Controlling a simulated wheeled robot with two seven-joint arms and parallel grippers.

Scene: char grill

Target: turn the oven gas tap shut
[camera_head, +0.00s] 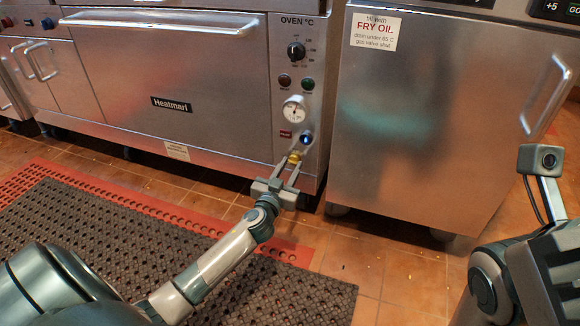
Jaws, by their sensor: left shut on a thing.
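The oven (180,70) is a steel front with a long door handle and a narrow control panel on its right. Low on that panel is the gas tap (294,158), a small yellow piece partly hidden by my fingers. My left gripper (290,164) reaches up to it from below and is shut on the yellow tap. A small blue light (306,138) glows just above the tap. My right arm is at the lower right, and its gripper fingers cannot be made out.
The panel also carries a black oven knob (296,51), two small buttons and a round white dial (293,109). A steel fryer cabinet (400,140) stands close on the right. A perforated mat (130,240) lies on the tiled floor.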

